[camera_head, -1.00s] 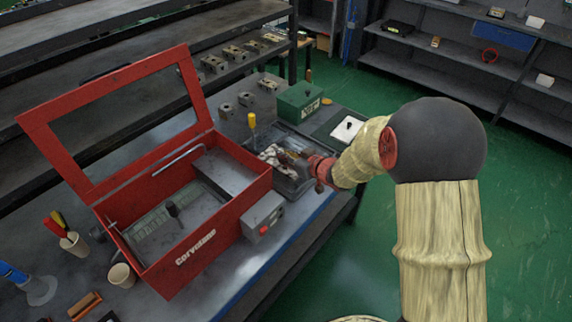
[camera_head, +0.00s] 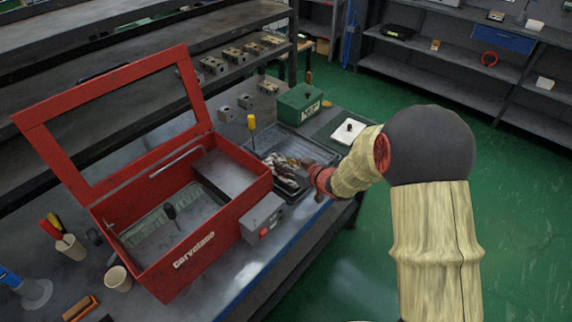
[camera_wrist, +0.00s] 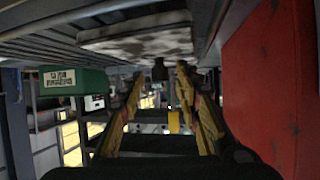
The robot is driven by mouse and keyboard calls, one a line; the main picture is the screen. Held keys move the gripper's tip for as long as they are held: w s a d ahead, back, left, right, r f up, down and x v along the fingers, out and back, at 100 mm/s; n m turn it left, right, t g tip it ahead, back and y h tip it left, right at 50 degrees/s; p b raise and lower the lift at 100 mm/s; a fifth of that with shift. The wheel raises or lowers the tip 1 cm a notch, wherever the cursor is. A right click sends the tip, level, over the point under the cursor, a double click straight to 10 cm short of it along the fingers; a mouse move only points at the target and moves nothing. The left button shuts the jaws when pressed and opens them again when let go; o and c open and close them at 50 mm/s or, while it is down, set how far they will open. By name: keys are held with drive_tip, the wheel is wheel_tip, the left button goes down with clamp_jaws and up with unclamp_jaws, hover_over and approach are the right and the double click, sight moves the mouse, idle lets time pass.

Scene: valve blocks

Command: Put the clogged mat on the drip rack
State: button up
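The clogged mat, a mottled white and dark pad (camera_head: 282,179), lies at the front of the dark ribbed tray or rack (camera_head: 283,147), right of the red box. I cannot tell exactly what bears it. In the wrist view, which looks upside down, the mat (camera_wrist: 140,38) shows at the top beside dark ribs, with its black knob (camera_wrist: 160,69) towards me. My gripper (camera_wrist: 160,78) is open, its fingers on either side of the knob with gaps visible. In the head view my gripper (camera_head: 304,166) is just over the mat and partly hides it.
A red open-lidded box (camera_head: 205,240) stands close left, with a grey box with a red button (camera_head: 262,218) at its side. A green box (camera_head: 300,103), a yellow-handled tool (camera_head: 252,122) and a clean white mat with a knob (camera_head: 348,131) are behind. Shelves stand beyond.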

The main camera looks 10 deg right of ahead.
drive_tip(key=shift+r, duration=0.15)
drive_tip(key=s+d+r+m+g+h+p, duration=0.15)
drive_tip(key=s+d+r+h, duration=0.3)
drive_tip(key=s+r, duration=0.5)
drive_tip(key=s+d+r+m+h+p, duration=0.25)
drive_tip(key=s+d+r, duration=0.45)
drive_tip(key=r, duration=0.4)
drive_tip(key=s+a+r+g+y, duration=0.1)
drive_tip(key=s+a, duration=0.3)
drive_tip(key=s, duration=0.7)
drive_tip(key=s+a+r+g, duration=0.2)
drive_tip(key=s+a, duration=0.3)
drive_tip(key=s, duration=0.5)
drive_tip(key=shift+s+m+g+y, duration=0.3)
drive_tip(key=shift+s+g+y, duration=0.1)
drive_tip(key=shift+g, duration=0.35)
